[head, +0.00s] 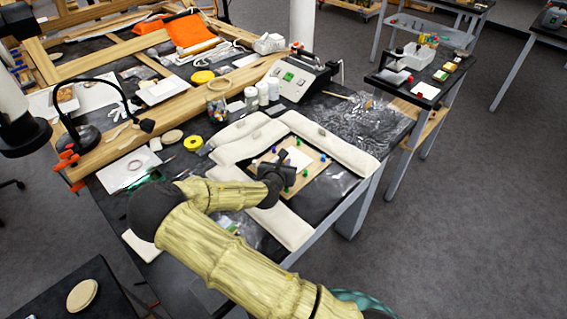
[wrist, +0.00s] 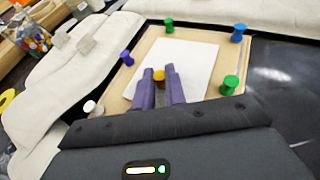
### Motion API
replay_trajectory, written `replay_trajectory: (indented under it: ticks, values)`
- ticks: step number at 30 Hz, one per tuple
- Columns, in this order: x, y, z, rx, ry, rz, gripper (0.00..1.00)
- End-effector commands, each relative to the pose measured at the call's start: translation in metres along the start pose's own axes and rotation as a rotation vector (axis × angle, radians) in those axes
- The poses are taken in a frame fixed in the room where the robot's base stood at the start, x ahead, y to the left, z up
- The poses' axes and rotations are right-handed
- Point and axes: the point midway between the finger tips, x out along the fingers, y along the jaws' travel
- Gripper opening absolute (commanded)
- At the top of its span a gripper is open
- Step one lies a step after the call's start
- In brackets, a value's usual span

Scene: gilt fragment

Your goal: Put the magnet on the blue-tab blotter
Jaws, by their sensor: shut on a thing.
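My gripper (wrist: 158,72) points down over a white sheet on a wooden board, its two purple fingers closed around a small yellow-orange magnet (wrist: 158,77). The magnet's lower part is hidden between the fingers. In the head view my gripper (head: 279,172) is over the same board, and the magnet cannot be made out there. The white sheet (wrist: 190,61) lies flat on the board (wrist: 228,54); it also shows in the head view (head: 297,157). I cannot make out a blue tab on any blotter, so I cannot tell which one is the blue-tab blotter.
Green (wrist: 230,85), blue (wrist: 238,32) and white (wrist: 90,107) pegs stand around the sheet. Pale padded cushions (head: 340,146) border the board. A side bench (head: 452,75) at the upper right holds small coloured items and a white card (head: 425,90). A lamp (head: 75,130) stands left.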

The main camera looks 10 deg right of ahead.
Motion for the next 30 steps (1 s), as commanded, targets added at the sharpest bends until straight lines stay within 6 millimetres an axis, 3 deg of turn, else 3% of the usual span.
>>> replay_trajectory:
  ticks: [5,6,9,20,26,30]
  values:
    - [0.001,0.000,-0.003,-0.002,0.000,0.000,0.00]
    - [0.001,0.000,-0.002,-0.001,0.000,0.001,0.17]
    - [0.001,0.000,-0.002,-0.001,0.000,0.001,0.35]
    - [-0.001,0.000,0.002,0.001,0.000,0.000,0.35]
    - [-0.022,0.002,-0.001,-0.002,0.000,0.002,0.35]
    - [-0.046,0.002,-0.001,-0.003,0.001,0.003,0.35]
